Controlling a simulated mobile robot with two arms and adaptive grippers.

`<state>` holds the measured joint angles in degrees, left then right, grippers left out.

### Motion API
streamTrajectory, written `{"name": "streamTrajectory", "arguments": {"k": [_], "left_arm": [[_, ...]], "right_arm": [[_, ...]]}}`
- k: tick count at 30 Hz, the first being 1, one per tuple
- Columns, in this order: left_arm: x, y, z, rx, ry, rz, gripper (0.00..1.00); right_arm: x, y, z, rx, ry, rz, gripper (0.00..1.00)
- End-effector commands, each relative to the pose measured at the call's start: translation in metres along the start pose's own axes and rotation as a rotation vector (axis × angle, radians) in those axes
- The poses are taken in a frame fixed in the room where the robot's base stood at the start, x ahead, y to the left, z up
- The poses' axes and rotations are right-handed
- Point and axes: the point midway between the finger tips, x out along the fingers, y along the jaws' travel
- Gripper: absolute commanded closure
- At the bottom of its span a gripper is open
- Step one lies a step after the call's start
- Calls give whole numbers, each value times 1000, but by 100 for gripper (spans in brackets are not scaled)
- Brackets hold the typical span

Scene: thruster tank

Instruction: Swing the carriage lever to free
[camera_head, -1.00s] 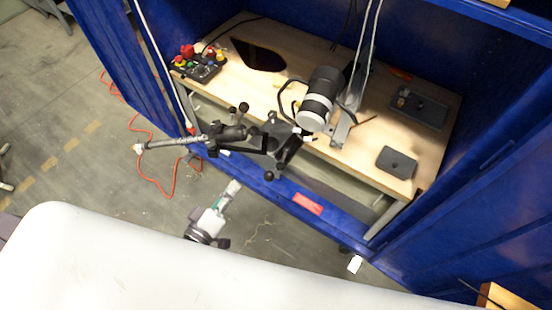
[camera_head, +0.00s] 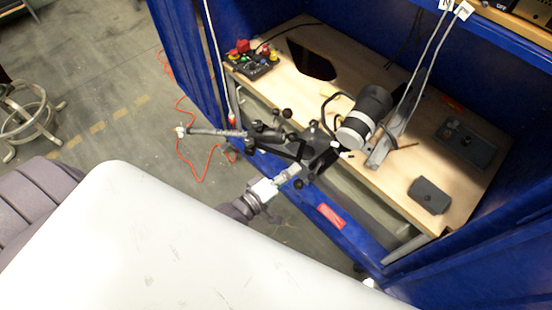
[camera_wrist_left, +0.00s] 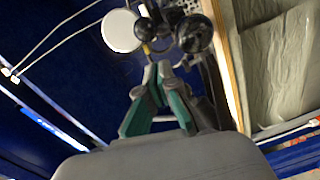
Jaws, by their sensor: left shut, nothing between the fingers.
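A black carriage mechanism (camera_head: 308,147) with several arms and round knobs sits at the front edge of the wooden bench. A grey rod reaches left from it. I cannot tell for certain which arm is the carriage lever. A black-and-white cylinder (camera_head: 363,117) stands just behind. My left gripper (camera_head: 297,170) is just in front of and below the mechanism, shut and empty; contact is unclear. In the left wrist view its teal-padded fingers (camera_wrist_left: 158,68) point at a large black ball knob (camera_wrist_left: 195,33), with a white disc (camera_wrist_left: 122,31) to its left. My right gripper is not in view.
Blue walls enclose the wooden bench (camera_head: 410,175). A button box (camera_head: 252,60) sits at its back left, a dark tray (camera_head: 466,143) and a grey block (camera_head: 429,195) at its right. An orange cable lies on the floor at left. A white surface fills the foreground.

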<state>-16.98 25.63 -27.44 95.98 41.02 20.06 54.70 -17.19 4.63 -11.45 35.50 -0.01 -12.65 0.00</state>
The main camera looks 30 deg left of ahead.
Motion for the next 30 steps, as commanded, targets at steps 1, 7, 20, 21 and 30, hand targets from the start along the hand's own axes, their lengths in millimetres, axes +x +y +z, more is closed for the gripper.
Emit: {"name": "streamTrajectory", "arguments": {"k": [1, 7, 20, 21, 30], "left_arm": [[2, 3, 5, -1, 3, 2, 100], [5, 1, 17, 3, 3, 2, 100], [6, 1, 25, 0, 3, 3, 100], [7, 2, 30, -1, 3, 3, 100], [8, 3, 41, 2, -1, 1, 100]], "right_arm": [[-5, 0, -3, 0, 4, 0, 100], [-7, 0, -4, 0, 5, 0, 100], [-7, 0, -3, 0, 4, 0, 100], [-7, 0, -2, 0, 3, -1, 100], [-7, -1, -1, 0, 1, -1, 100]]}}
